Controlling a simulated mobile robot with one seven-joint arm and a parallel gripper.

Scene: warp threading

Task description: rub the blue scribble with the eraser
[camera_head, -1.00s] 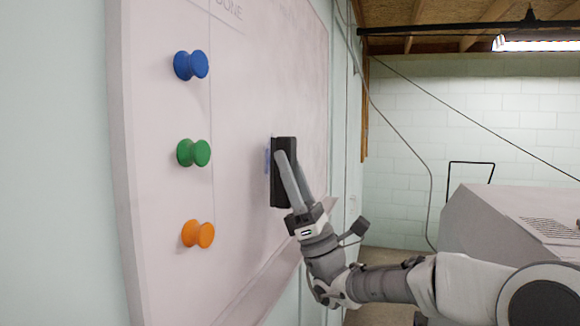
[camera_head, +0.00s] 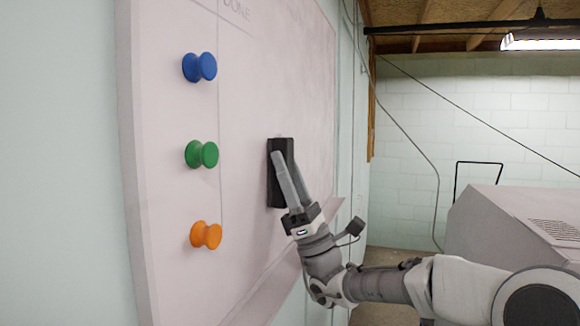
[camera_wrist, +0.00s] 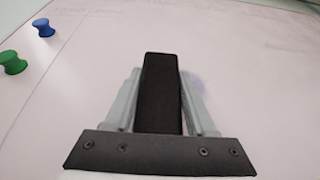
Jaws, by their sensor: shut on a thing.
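The black eraser (camera_head: 279,188) is upright at the whiteboard (camera_head: 235,150), its face against or very near the surface; I cannot tell if it touches. My gripper (camera_head: 279,156) is shut on the eraser. In the wrist view the eraser (camera_wrist: 160,95) sits between the two grey fingers. A faint bluish-violet smudge, seemingly the blue scribble (camera_wrist: 198,82), shows just right of the right finger in the wrist view. In the head view the scribble is hidden behind the eraser.
Blue (camera_head: 199,67), green (camera_head: 201,154) and orange (camera_head: 206,235) magnets stick out in a column on the board's left. A ledge (camera_head: 270,290) runs along the board's bottom edge. A grey machine (camera_head: 515,225) stands at right. The board around the eraser is clear.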

